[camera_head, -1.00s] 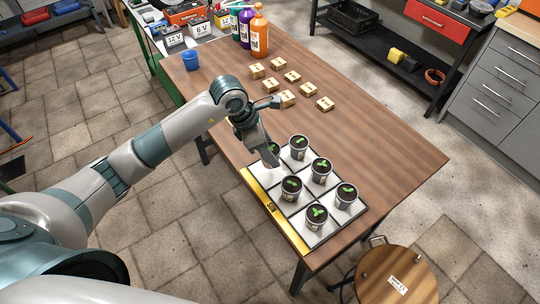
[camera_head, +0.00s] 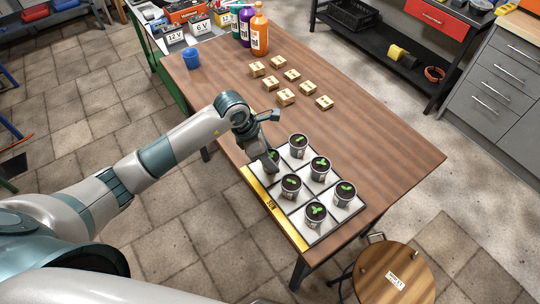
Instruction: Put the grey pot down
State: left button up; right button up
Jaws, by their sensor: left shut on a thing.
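My left gripper (camera_head: 265,157) is at the far left cell of the white gridded tray (camera_head: 303,216). It is shut on a grey pot (camera_head: 272,163) with a green seedling, which it partly hides. The pot is at tray level; whether its base touches the cell cannot be told. Several more grey pots with seedlings stand upright in the other cells, such as the one beside it (camera_head: 298,146) and the near one (camera_head: 315,215). A yellow strip marked SUN (camera_head: 271,205) runs along the tray's left edge. My right gripper is not in view.
Small wooden blocks (camera_head: 286,97) with labels lie in rows on the wooden table (camera_head: 385,140). A blue cup (camera_head: 191,59) and tall bottles (camera_head: 259,35) stand at the far end. A round stool (camera_head: 395,275) is by the near corner. The table's right side is clear.

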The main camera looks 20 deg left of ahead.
pick_arm(q)
jog(key=shift+f, duration=0.2)
jog(key=o, duration=1.1)
jog(key=shift+r, duration=0.1)
jog(key=shift+r, duration=0.2)
jog(key=shift+a+r, duration=0.15)
jog(key=shift+r, duration=0.2)
jog(key=b+v, duration=0.3)
jog(key=v, duration=0.8)
jog(key=shift+s, duration=0.15)
